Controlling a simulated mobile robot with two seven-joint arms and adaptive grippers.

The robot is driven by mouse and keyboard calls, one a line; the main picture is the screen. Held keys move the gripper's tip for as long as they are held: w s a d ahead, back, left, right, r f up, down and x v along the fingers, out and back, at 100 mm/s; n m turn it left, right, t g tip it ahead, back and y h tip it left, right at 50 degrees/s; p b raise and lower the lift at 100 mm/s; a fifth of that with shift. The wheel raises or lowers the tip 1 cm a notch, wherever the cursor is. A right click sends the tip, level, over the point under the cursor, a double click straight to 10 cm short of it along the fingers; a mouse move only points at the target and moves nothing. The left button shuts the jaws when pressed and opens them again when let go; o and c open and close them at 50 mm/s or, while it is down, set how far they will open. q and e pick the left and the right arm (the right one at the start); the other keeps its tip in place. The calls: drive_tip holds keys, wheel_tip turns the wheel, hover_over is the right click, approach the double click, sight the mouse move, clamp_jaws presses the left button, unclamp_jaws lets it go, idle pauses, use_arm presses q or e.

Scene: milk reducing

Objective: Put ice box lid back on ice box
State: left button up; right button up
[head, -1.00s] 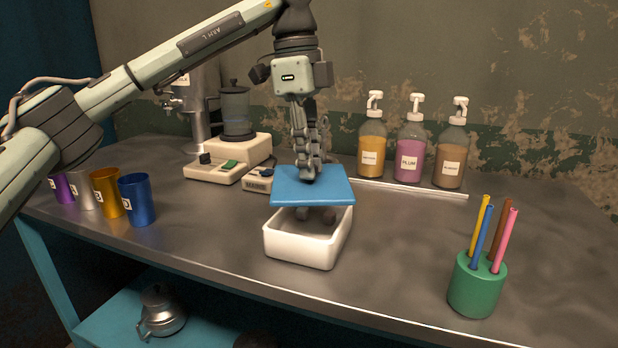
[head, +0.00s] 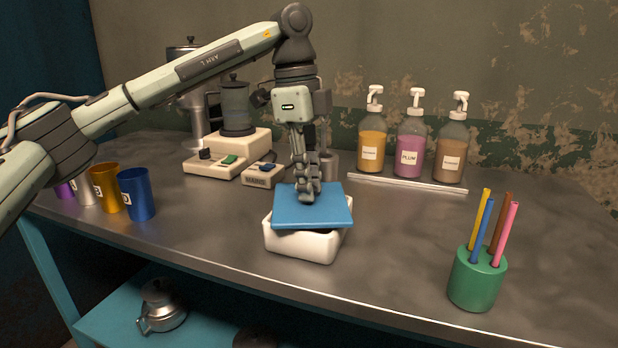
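The blue ice box lid (head: 312,211) is over the white ice box (head: 300,243) in the middle of the table. The lid covers most of the box opening and looks slightly turned and tilted against it, with a dark gap under its front right edge. I cannot tell whether it touches the rim all round. My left gripper (head: 309,192) points straight down from above, with its fingers close together at the top of the lid's middle. Whatever it grips there is hidden by the fingers. My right gripper is not in view.
Several metal cups (head: 136,194) stand at the left. A blender (head: 237,125) and small devices are behind. Pump bottles (head: 409,145) stand on a rail at the back right. A green straw holder (head: 476,279) is at the front right.

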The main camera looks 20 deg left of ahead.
use_arm(q)
drive_tip(key=shift+o, duration=1.6)
drive_tip(key=shift+r, duration=0.4)
drive_tip(key=shift+r+p, duration=0.35)
drive_tip(key=shift+r, duration=0.05)
wheel_tip(320, 180, up, 11)
drive_tip(key=a, duration=0.1)
drive_tip(key=shift+a+r+p, duration=0.2)
drive_tip(key=shift+a+p, duration=0.05)
drive_tip(key=shift+p, duration=0.05)
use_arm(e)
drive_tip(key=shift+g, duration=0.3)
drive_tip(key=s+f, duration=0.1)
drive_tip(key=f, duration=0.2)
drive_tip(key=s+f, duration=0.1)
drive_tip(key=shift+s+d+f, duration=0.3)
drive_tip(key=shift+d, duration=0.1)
